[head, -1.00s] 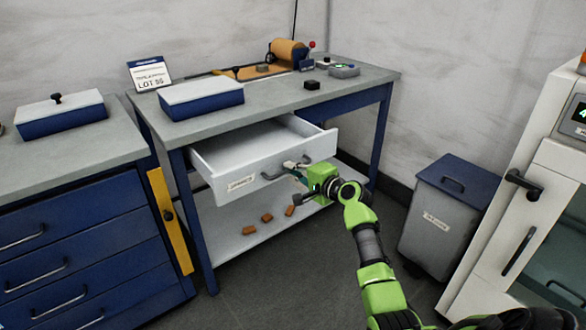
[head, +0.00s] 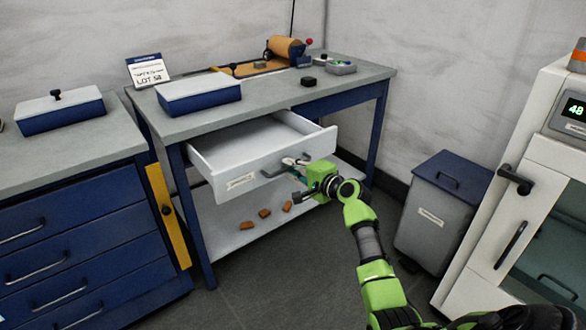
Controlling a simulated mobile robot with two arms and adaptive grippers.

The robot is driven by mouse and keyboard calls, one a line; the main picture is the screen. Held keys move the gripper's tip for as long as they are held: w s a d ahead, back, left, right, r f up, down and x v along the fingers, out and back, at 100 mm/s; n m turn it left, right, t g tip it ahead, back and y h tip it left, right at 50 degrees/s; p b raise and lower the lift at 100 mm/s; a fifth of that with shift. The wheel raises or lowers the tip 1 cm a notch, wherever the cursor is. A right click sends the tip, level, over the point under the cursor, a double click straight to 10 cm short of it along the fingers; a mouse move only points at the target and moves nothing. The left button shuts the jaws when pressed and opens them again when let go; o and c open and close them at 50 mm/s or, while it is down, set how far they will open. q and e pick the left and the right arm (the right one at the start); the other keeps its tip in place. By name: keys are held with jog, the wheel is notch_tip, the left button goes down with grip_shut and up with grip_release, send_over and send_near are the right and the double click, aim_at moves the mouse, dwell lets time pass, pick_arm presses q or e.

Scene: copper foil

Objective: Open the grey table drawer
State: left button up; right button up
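The grey table drawer (head: 221,172) is pulled well out of the blue-framed table (head: 366,83), and its empty inside shows. Its dark bar handle (head: 270,173) is on the front panel. My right gripper (head: 300,165) is at the right part of the handle, with its fingers at the bar. The fingers are small and partly hidden by the green gripper body, so I cannot tell if they are closed on the handle. My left gripper is not in view.
A blue box with a white lid (head: 199,95) and a sign (head: 148,70) stand on the table. Several orange-brown pieces (head: 264,213) lie on the lower shelf. A grey bin (head: 437,213) stands right of the table, near a white cabinet (head: 515,225). Floor in front is clear.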

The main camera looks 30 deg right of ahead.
jog(key=a+v, duration=0.1)
jog(key=v, duration=1.1)
jog(key=shift+d, duration=0.4)
